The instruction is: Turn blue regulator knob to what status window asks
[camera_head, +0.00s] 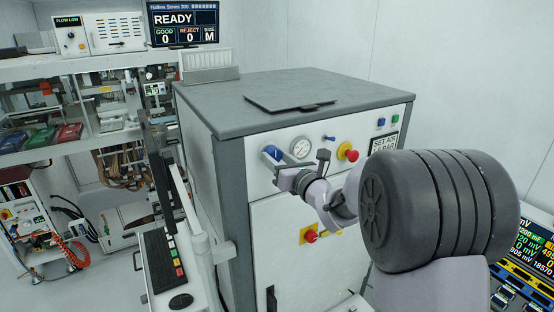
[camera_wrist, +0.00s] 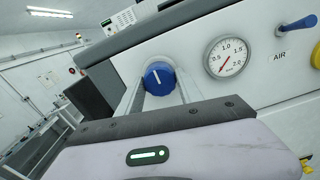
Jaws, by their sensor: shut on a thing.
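The blue regulator knob (camera_wrist: 158,76) sits on the white front panel, with a white pointer line that points about upward in the wrist view. It also shows in the head view (camera_head: 271,153), at the panel's upper left. My gripper (camera_wrist: 160,84) is shut on the knob, one finger on each side. The round gauge (camera_wrist: 228,57) right of the knob has a red needle toward the lower left, near the low end of its scale; it also shows in the head view (camera_head: 301,147). The status window (camera_head: 385,143) reads "SET AIR" and "BAR"; my arm partly hides its number.
Right of the gauge are a blue AIR toggle (camera_wrist: 297,24) and a red knob on a yellow base (camera_head: 348,151). A lower red button (camera_head: 310,236) sits on the panel. A keyboard arm (camera_head: 165,262) stands at the left. A monitor (camera_head: 183,22) reads READY.

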